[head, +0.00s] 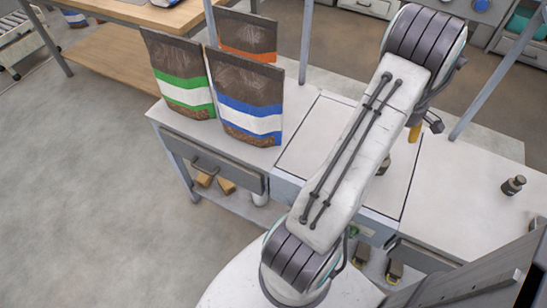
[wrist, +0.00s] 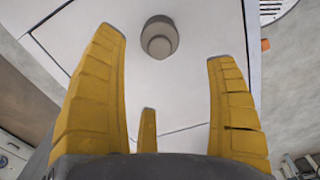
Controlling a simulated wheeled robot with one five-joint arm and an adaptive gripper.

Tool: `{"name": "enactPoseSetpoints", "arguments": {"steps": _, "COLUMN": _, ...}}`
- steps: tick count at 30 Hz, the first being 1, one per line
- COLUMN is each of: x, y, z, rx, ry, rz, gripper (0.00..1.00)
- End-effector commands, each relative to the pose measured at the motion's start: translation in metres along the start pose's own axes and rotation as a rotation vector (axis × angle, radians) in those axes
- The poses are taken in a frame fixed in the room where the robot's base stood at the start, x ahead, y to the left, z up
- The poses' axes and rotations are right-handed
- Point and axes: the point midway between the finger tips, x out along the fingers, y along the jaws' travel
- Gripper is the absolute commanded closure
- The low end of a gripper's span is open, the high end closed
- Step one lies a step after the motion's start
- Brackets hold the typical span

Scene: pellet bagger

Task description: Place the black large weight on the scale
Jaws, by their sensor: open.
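The scale (head: 305,150) is a flat pale plate set in the workbench, partly hidden under my arm. A round, knobbed grey-brown weight (wrist: 159,38) stands on the pale plate ahead of my fingers in the wrist view. A small part of it shows beside my arm in the head view (head: 384,166). Its colour looks greyish, so I cannot tell whether it is the black large one. A dark weight (head: 513,185) stands on the bench to the right of the scale. My gripper (wrist: 168,85) has its yellow fingers spread, with nothing between them, apart from the weight.
Pellet bags with green (head: 181,75), blue (head: 245,98) and orange (head: 246,34) bands stand on the bench left of the scale. Frame posts (head: 306,40) rise behind. A dark grey panel (head: 470,280) fills the lower right. The bench around the dark weight is mostly clear.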

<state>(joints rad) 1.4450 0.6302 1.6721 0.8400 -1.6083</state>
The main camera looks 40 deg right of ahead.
Motion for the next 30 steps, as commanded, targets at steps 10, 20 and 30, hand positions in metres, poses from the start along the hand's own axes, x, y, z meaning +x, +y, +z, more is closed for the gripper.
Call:
{"name": "enactPoseSetpoints", "arguments": {"steps": 10, "x": -0.05, "y": -0.036, "z": -0.092, "rx": 0.007, "ry": 0.009, "rz": 0.047, "gripper": 0.2}}
{"name": "enactPoseSetpoints", "arguments": {"steps": 20, "x": -0.12, "y": -0.17, "z": -0.212, "rx": 0.051, "ry": 0.081, "rz": 0.109, "gripper": 0.2}}
{"name": "enactPoseSetpoints", "arguments": {"steps": 30, "x": -0.152, "y": -0.323, "z": -0.232, "rx": 0.101, "ry": 0.2, "rz": 0.102, "gripper": 0.2}}
